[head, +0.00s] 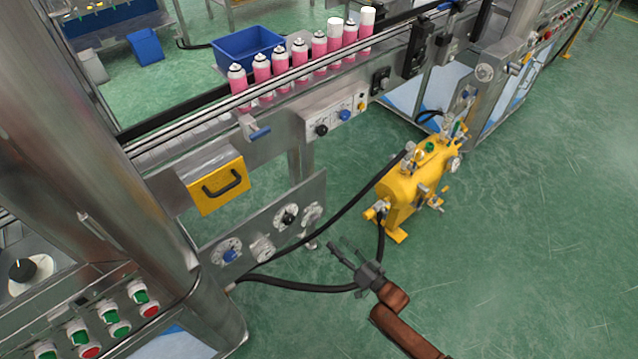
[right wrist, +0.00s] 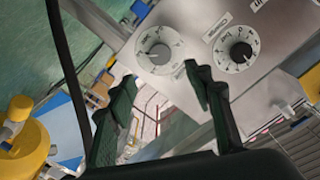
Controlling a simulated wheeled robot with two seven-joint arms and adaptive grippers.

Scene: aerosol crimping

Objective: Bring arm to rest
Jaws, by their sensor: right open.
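My right gripper (head: 347,254) is at the lower middle of the head view, with its arm coming in from the bottom right. Its two fingers are spread apart with nothing between them. It is in front of the lower control panel (head: 262,232) with dials and apart from it in the head view. In the right wrist view the open fingers (right wrist: 160,100) show below two dials, a silver-faced one (right wrist: 158,50) and one with a black knob (right wrist: 238,52). My left gripper is not in view.
A yellow tank unit (head: 402,196) stands on the floor to the right of my gripper, with a black hose (head: 290,284) near the gripper. Pink cans (head: 262,75) stand in a row on the conveyor, beside a blue bin (head: 243,47). Green floor at the right is clear.

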